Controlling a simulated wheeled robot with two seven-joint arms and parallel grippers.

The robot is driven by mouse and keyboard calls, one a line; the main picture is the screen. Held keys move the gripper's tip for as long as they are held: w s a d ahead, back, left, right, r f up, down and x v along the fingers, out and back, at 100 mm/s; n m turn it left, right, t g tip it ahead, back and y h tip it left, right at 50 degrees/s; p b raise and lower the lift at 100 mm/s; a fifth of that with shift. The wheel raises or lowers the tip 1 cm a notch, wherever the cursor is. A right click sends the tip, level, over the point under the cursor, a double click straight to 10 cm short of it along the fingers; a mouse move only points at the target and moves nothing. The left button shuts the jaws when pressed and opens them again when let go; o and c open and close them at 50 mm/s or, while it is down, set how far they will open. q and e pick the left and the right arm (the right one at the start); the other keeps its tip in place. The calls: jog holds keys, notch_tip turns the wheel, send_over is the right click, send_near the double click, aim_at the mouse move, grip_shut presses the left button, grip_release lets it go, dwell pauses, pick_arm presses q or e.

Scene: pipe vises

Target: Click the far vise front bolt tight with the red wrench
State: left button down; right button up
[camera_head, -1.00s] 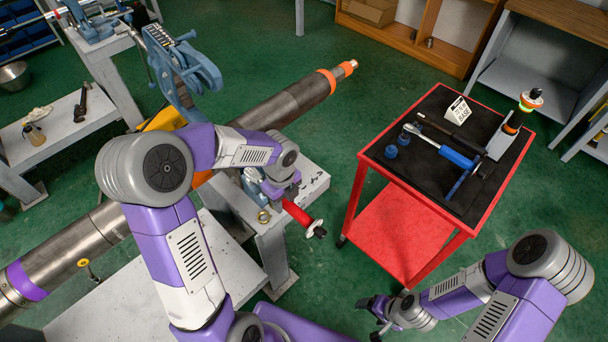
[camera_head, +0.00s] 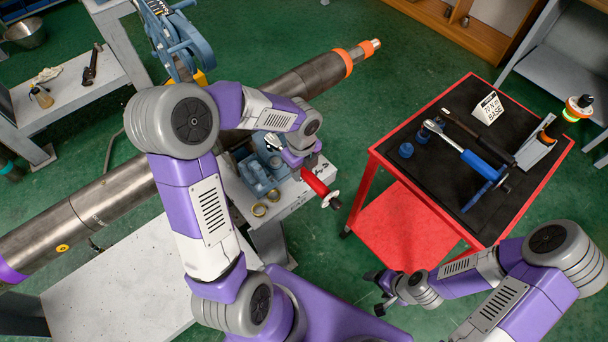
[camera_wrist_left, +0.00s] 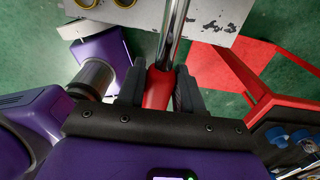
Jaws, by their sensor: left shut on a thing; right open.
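My left gripper (camera_head: 300,158) is shut on the red handle of the red wrench (camera_head: 316,182), over the right end of the white bench. A pale disc sits near the handle's free end. In the left wrist view the red handle (camera_wrist_left: 158,88) lies between the fingers (camera_wrist_left: 160,86), and its bright shaft runs up out of frame. A blue vise frame (camera_head: 175,40) rises behind the pipe; blue vise parts (camera_head: 258,172) also show on the bench beside my left forearm. My right gripper (camera_head: 378,290) is open and empty, low over the floor.
A thick steel pipe (camera_head: 110,195) crosses diagonally under my left arm. Brass rings (camera_head: 260,209) lie on the bench. A red cart (camera_head: 372,152) at right holds a blue-handled wrench (camera_head: 485,168), blue sockets (camera_head: 406,150), a sign (camera_head: 488,108) and a lamp stand. Green floor is free between bench and cart.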

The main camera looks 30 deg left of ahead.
pick_arm(q)
jog(key=f+b, duration=0.2)
jog(key=f, duration=0.1)
jog(key=shift+w+f, duration=0.2)
jog(key=shift+f, duration=0.1)
jog(key=shift+s, duration=0.1)
pick_arm(e)
notch_tip(320, 180, down, 3)
jog(key=shift+w+r, duration=0.1)
jog(key=shift+r, duration=0.05)
pick_arm(q)
jog(key=shift+r+p, duration=0.1)
jog(key=shift+p, duration=0.4)
jog(key=shift+f+b, duration=0.85)
jog(key=shift+f, duration=0.25)
pick_arm(e)
jog(key=shift+f, duration=0.4)
pick_arm(q)
jog(key=shift+f+b, duration=0.9)
jog(key=shift+f, duration=0.65)
pick_arm(e)
jog(key=shift+f, duration=0.95)
jog(key=shift+r, duration=0.2)
pick_arm(q)
jog(key=shift+s+a+m+p, duration=0.25)
jog(key=shift+s+m+p, duration=0.35)
jog(key=shift+p, duration=0.15)
pick_arm(e)
jog(key=shift+r, duration=0.6)
